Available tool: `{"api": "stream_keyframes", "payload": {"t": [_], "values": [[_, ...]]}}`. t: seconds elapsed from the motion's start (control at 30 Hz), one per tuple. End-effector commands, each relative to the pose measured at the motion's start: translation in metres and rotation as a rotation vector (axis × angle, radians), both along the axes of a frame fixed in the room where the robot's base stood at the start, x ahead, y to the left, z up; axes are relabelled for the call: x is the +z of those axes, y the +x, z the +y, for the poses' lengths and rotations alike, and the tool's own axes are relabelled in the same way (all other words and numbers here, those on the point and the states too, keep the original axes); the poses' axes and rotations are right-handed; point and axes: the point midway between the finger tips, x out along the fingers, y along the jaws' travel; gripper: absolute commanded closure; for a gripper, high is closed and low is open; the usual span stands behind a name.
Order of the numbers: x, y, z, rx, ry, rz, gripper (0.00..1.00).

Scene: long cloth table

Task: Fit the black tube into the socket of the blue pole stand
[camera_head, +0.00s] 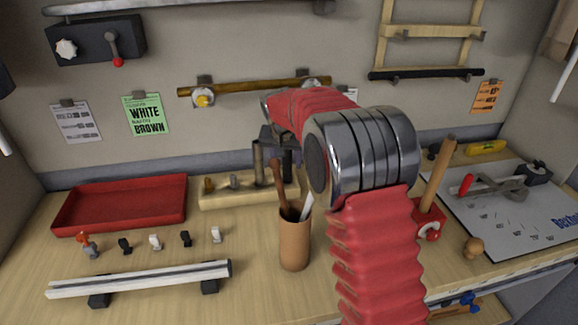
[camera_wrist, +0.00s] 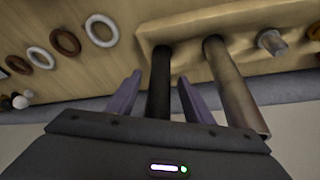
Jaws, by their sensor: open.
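The black tube (camera_wrist: 158,85) stands in a pale wooden rack (camera_wrist: 180,28), beside a brownish-grey tube (camera_wrist: 226,82). My gripper (camera_wrist: 160,92) is open, with one purple-grey finger on each side of the black tube; contact cannot be told. In the head view my gripper (camera_head: 277,140) is at the rack, partly hidden by my arm. The black tube (camera_head: 287,164) is only partly visible there. I cannot make out a blue pole stand; a small blue item (camera_head: 467,298) shows below the table's front edge, its kind unclear.
A brown cup (camera_head: 294,245) with tools stands in front of the rack. A red tray (camera_head: 120,204) lies to its left. A red block (camera_head: 429,222) holds a wooden pole. A long rail (camera_head: 140,278) lies front left. A black rod (camera_head: 425,73) hangs on the wall.

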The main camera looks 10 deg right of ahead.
Motion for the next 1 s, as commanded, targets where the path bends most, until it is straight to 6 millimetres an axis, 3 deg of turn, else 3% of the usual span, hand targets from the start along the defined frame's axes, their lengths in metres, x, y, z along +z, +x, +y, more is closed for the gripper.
{"api": "stream_keyframes", "payload": {"t": [0.57,1.0], "values": [[-0.0026,0.0011,-0.0009,0.0,0.0,0.0,0.53],[-0.0025,0.0011,-0.0012,-0.001,0.0,-0.001,0.83]]}}
